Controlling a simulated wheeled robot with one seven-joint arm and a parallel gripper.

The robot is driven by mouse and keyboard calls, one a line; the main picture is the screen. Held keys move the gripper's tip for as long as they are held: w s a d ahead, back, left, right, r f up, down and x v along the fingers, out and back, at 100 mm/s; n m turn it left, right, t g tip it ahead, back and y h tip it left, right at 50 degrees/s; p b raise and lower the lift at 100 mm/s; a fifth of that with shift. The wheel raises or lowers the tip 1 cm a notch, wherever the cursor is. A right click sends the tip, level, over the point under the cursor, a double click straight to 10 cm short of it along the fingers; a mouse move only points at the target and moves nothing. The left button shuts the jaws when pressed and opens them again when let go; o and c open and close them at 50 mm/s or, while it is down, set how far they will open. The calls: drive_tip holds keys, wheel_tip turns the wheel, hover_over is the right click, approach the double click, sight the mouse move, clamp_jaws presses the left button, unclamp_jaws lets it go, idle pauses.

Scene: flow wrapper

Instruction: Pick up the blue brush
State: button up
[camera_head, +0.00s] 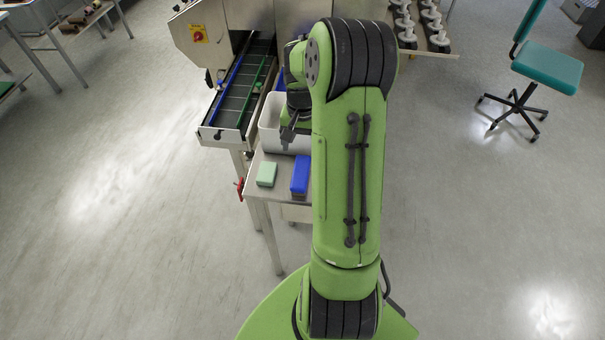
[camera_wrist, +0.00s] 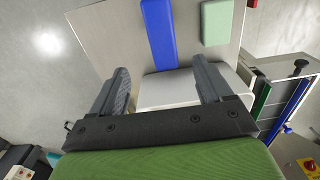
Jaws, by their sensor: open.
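The blue brush (camera_head: 300,174) lies on a small metal table (camera_head: 284,187), beside my arm in the head view. In the wrist view the blue brush (camera_wrist: 158,36) is a long blue block, beyond my fingertips and apart from them. My gripper (camera_wrist: 160,80) is open, with nothing between the fingers except the view of a white bin (camera_wrist: 166,90) behind. In the head view my gripper (camera_head: 290,134) is over the white bin, partly hidden by my arm.
A pale green block (camera_head: 267,174) lies left of the brush, with a gap between them. A conveyor (camera_head: 240,95) of the wrapping machine stands behind the table. A red clamp (camera_head: 240,186) is at the table's left edge. A teal chair (camera_head: 547,68) stands far right. Open floor lies on both sides.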

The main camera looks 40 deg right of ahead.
sight(301, 171)
drive_tip(key=f, duration=0.4)
drive_tip(key=a+f+b, duration=0.1)
drive_tip(key=f, duration=0.1)
drive_tip(key=shift+w+f, duration=0.2)
drive_tip(key=shift+w, duration=0.05)
wheel_tip(301, 171, down, 6)
drive_tip(key=shift+s+d+f+b, duration=0.1)
drive_tip(key=shift+s+d+b, duration=0.05)
drive_tip(key=shift+b, duration=0.2)
drive_tip(key=shift+c, duration=0.3)
drive_tip(key=c, duration=1)
wheel_tip(301, 171, up, 10)
drive_tip(key=shift+r+p, duration=0.1)
drive_tip(key=shift+p, duration=0.7)
